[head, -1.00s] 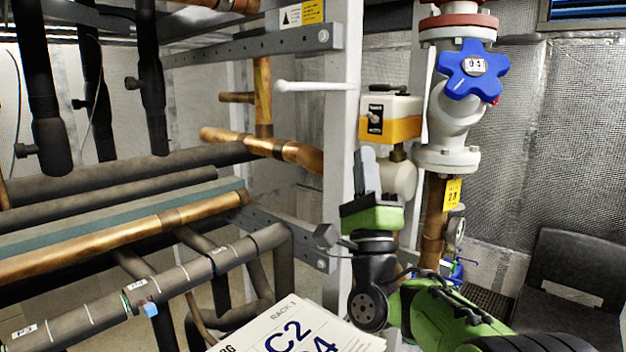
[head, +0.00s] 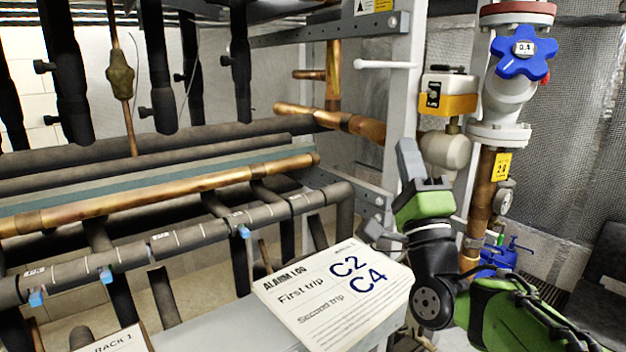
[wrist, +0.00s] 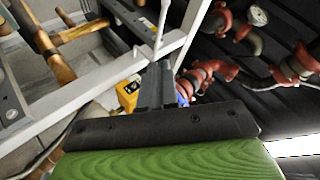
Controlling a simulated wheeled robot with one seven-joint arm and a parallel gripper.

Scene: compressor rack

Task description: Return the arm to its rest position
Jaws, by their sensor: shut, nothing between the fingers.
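My gripper (head: 408,162) is at the right of centre in the head view, its grey fingers shut and pointing up, with nothing between them. It stands in front of the rack's pale upright post, left of the copper pipe below the blue-wheeled valve. My green and black arm reaches it from the lower right, bent at the wrist. In the wrist view the shut fingers (wrist: 156,85) rise from the dark plate above the green gripper body. They look apart from the rack parts behind them.
A yellow and white actuator (head: 447,95) and a valve with a blue handwheel (head: 524,52) are behind my gripper. An alarm log sheet (head: 335,295) reading C2 and C4 lies below left. Insulated and copper pipes (head: 170,195) fill the left. A dark chair (head: 600,270) is at right.

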